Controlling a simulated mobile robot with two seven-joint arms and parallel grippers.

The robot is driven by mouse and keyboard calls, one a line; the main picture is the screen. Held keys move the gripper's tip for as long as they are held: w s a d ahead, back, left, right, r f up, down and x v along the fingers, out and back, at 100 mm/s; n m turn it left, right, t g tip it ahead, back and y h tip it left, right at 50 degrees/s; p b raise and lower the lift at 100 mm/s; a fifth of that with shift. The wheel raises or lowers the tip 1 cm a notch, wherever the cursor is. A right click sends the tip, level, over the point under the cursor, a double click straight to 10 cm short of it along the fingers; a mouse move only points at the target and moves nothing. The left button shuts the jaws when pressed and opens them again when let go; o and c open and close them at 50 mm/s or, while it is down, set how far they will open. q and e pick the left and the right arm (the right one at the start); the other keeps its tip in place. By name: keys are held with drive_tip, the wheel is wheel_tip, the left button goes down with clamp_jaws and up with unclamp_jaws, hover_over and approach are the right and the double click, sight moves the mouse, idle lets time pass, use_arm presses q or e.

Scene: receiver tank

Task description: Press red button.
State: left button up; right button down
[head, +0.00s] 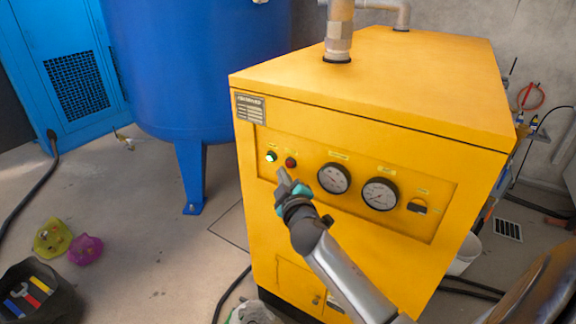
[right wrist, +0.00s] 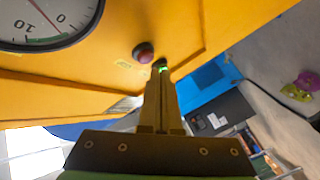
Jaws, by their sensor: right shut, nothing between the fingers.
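The red button (head: 291,162) is on the front panel of the yellow machine (head: 400,95), right of a green-white button (head: 271,156) and left of two round gauges. My right gripper (head: 281,172) is shut and empty, with its tips just below and left of the red button in the head view. In the right wrist view the red button (right wrist: 143,53) shows up and left of the closed fingertips (right wrist: 160,68). A gap seems to lie between tips and button; contact cannot be told. The green-white button is mostly hidden behind the tips there. My left gripper is not in view.
Two gauges (head: 333,178) and a black switch (head: 417,206) sit right on the panel. A blue tank (head: 200,70) stands left of the machine. A dark bin (head: 35,290) and two coloured objects (head: 85,249) lie on the floor at left.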

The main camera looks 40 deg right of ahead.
drive_tip(key=shift+w+d, duration=0.15)
drive_tip(key=shift+d, duration=0.3)
drive_tip(key=shift+w+d, duration=0.2)
drive_tip(key=shift+d, duration=0.2)
idle(0.9)
drive_tip(key=shift+s+a, duration=0.4)
drive_tip(key=shift+a, duration=0.4)
drive_tip(key=shift+s+a+p, duration=0.1)
drive_tip(key=shift+s+a, duration=0.2)
drive_tip(key=shift+a, duration=0.5)
drive_tip(key=shift+s+a+p, duration=0.1)
drive_tip(key=shift+s+a, duration=0.25)
drive_tip(key=shift+a, duration=0.4)
drive_tip(key=shift+s+a+p, duration=0.1)
drive_tip(key=shift+s+a, duration=0.2)
drive_tip(key=shift+a, duration=0.5)
